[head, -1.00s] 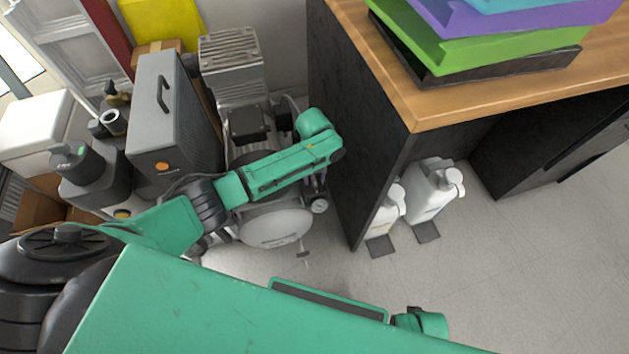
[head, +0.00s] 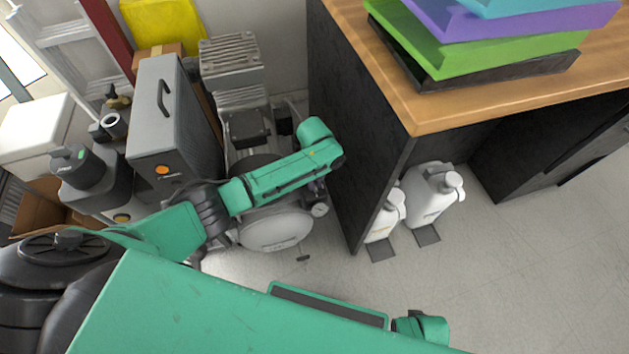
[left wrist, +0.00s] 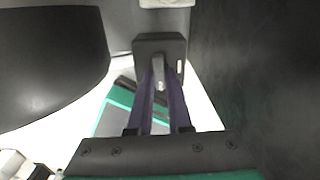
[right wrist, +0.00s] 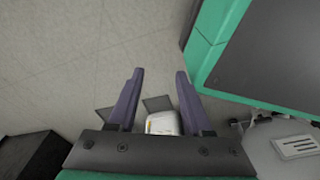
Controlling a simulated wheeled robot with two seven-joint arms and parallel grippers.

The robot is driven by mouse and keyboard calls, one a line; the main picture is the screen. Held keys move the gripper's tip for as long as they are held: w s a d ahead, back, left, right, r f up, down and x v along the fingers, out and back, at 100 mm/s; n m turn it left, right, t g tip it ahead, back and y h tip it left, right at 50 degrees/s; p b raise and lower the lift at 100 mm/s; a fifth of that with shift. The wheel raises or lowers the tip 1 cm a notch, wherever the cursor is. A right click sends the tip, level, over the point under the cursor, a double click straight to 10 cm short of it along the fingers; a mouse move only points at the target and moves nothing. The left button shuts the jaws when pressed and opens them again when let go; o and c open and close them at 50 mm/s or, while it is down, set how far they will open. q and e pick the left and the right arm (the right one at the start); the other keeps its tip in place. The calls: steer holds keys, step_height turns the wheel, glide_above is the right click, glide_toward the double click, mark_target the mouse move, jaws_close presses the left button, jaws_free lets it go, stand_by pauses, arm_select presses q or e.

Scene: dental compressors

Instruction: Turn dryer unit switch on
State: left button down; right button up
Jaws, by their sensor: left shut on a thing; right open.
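The switch is a small grey lever (left wrist: 158,72) on a dark box (left wrist: 174,45) in the left wrist view. My left gripper (left wrist: 158,88) has its two dark fingers closed on this lever from both sides. In the head view my left arm reaches over the compressor (head: 275,230), and its hand and the switch are hidden beneath the arm. The grey cabinet (head: 160,110) with an orange button stands left of the compressor. My right gripper (right wrist: 159,75) is open and empty above the floor in the right wrist view.
The wooden-topped desk (head: 450,112) with a dark side panel stands close to the right of my left arm. White jugs (head: 430,195) stand beneath it. A dark bottle-like unit (head: 90,180) and a white bin (head: 35,130) are at left. The floor at lower right is clear.

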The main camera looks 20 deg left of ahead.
arm_select(q)
steer(key=n+p, duration=0.4)
steer(key=n, duration=0.3)
steer(key=shift+w+r, duration=0.1)
steer(key=shift+w, duration=0.05)
steer(key=shift+d+n, duration=0.1)
steer(key=shift+n, duration=0.4)
steer(key=n+p, duration=0.1)
steer(key=n, duration=0.3)
steer(key=shift+w+n, duration=0.1)
steer(key=shift+n, duration=0.2)
steer(key=shift+w+n+p, duration=0.1)
steer(key=shift+n+p, duration=0.4)
steer(key=shift+n, duration=1.8)
arm_select(e)
steer(key=s+d, duration=0.1)
steer(key=s, duration=0.8)
steer(key=shift+d+r, duration=0.4)
arm_select(q)
steer(key=c, duration=0.8)
jaws_free()
steer(key=shift+c, duration=0.2)
